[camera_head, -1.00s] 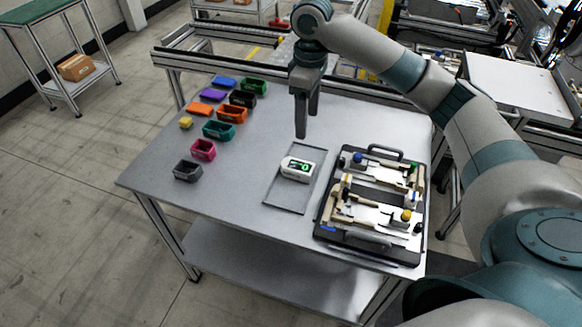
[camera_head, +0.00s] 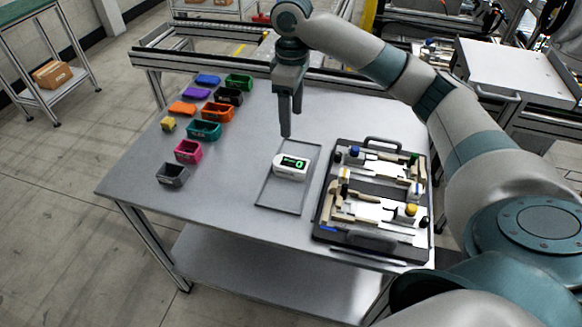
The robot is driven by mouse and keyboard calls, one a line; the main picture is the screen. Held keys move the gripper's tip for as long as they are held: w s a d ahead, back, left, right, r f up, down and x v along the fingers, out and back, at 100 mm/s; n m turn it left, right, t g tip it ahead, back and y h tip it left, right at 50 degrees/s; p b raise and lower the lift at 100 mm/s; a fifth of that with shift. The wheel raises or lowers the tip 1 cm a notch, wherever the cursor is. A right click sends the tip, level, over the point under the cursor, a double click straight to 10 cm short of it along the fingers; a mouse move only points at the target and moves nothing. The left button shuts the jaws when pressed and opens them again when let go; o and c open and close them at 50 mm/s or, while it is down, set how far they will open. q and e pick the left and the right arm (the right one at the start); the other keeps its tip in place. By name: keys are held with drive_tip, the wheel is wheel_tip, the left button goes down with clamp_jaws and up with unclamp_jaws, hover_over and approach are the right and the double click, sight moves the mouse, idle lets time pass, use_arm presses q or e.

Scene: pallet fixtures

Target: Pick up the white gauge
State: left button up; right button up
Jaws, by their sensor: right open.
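The white gauge (camera_head: 291,167) is a small rounded white box with a dark display showing green marks. It rests on a thin grey rectangular plate (camera_head: 283,194) on the metal table (camera_head: 140,180). My right gripper (camera_head: 287,130) points down above the table, just behind the gauge in the picture and apart from it. It is open, with nothing between its fingers; they overlap in this view. My left gripper is not in view.
A black fixture tray (camera_head: 372,200) with a handle and several clamp-like parts stands right of the gauge. Several coloured bins, including a teal one (camera_head: 204,131) and a pink one (camera_head: 188,151), stand on the left. Table between bins and gauge is clear.

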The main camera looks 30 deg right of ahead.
drive_tip(key=p, duration=0.3)
hover_over(291, 163)
wheel_tip(291, 163, down, 11)
drive_tip(key=shift+w+d, duration=0.1)
drive_tip(key=shift+d, duration=0.05)
drive_tip(key=shift+f, duration=0.6)
drive_tip(key=shift+f+p, duration=0.35)
drive_tip(key=shift+p, duration=0.1)
wheel_tip(291, 163, down, 4)
drive_tip(key=shift+p, duration=0.9)
drive_tip(key=shift+f, duration=0.25)
